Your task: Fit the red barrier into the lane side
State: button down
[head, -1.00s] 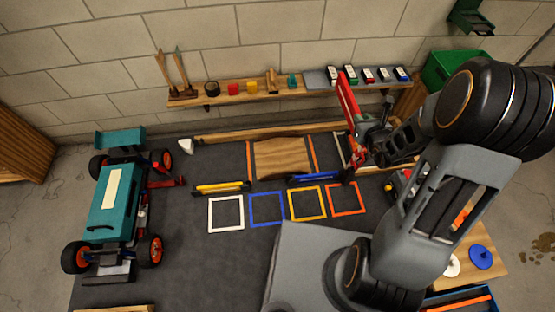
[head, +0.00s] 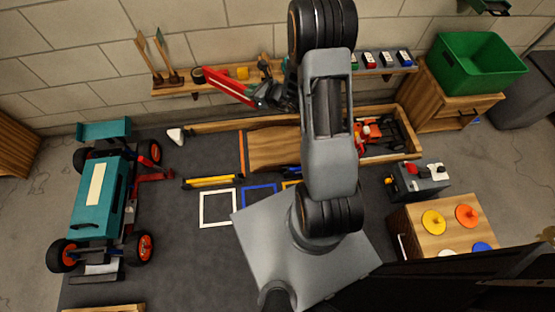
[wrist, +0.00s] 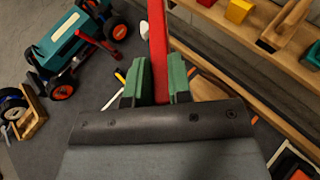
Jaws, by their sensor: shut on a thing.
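The red barrier (head: 228,86) is a long thin red bar held in my gripper (head: 262,97), raised in front of the wall shelf and tilted, its free end pointing up and left. In the wrist view the red barrier (wrist: 158,50) stands between the two green finger pads of my gripper (wrist: 157,82), which are shut on it. A yellow barrier (head: 213,182) stands at the lane's near side, above the white square. The blue barrier (head: 292,171) is mostly hidden behind my arm. The wooden ramp (head: 270,148) lies in the lane between orange strips.
A teal truck (head: 98,200) stands at the left. A red buggy (head: 380,132) sits in the lane at right. A green bin (head: 465,68) and a wooden stand with coloured discs (head: 433,221) are further right.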

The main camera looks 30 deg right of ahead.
jog(key=s+d+f+n+g+y+b, duration=0.1)
jog(key=d+f+n+g+y+b, duration=0.15)
jog(key=f, duration=0.85)
jog(key=s+d+f+n+g+y+b, duration=0.15)
jog(key=f+b, duration=0.25)
jog(key=f, duration=0.7)
jog(key=s+d+f+n+g+y+b, duration=0.1)
jog(key=s+f, duration=0.3)
jog(key=f, duration=0.4)
jog(key=s+d+f+n+g+y+b, duration=0.1)
jog(key=s+d+f+n+g+b, duration=0.1)
jog(key=f, duration=0.6)
jog(key=shift+s+d+f+n+b, duration=0.35)
jog(key=shift+s+n+b, duration=0.35)
jog(key=shift+s+b, duration=0.4)
jog(key=shift+d+b, duration=0.1)
jog(key=shift+b, duration=0.2)
jog(key=shift+f, duration=0.15)
notch_tip(320, 180, down, 6)
jog(key=b, duration=0.5)
jog(key=shift+r+b, duration=0.25)
jog(key=shift+b, duration=0.1)
jog(key=shift+w, duration=0.1)
notch_tip(320, 180, down, 6)
jog(key=shift+f, duration=0.15)
jog(key=shift+r, duration=0.2)
